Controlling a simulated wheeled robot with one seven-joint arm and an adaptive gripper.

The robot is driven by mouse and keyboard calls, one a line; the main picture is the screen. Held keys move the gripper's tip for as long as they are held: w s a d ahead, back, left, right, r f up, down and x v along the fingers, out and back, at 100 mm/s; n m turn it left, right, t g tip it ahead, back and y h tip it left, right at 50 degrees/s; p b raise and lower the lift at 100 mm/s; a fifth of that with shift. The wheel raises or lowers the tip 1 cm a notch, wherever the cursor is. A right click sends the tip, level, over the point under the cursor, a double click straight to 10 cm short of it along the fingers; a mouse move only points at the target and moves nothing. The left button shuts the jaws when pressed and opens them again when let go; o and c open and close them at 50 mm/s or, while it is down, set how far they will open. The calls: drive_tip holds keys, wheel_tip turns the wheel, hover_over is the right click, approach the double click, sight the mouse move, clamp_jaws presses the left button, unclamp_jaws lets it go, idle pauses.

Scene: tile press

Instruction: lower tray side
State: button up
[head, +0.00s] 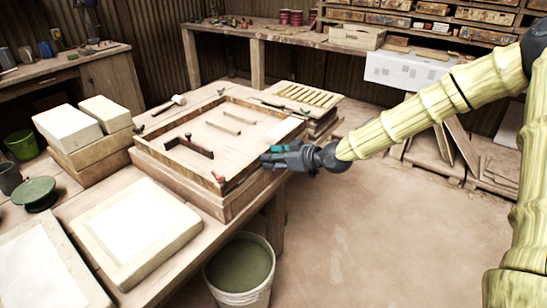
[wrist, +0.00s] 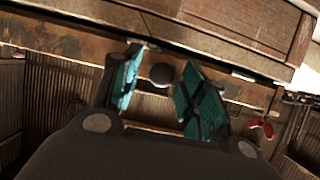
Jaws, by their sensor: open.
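The wooden tray (head: 229,188) sits on the bench as a wide, shallow box with raised sides. My gripper (head: 274,157) is at its right side, seen from the head. In the wrist view my gripper (wrist: 160,88) is open, with teal finger pads on either side of a dark round knob (wrist: 161,75). The knob shows between the fingers, and no pad is seen closed on it. A wooden board edge (wrist: 215,45) runs across the top of the wrist view. My gripper hides part of the tray's right side from the head camera.
Plaster blocks (head: 68,128) are at left, a bucket (head: 240,268) below. The floor at right is open.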

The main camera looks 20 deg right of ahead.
clamp_jaws()
drive_tip(key=shift+f, duration=0.1)
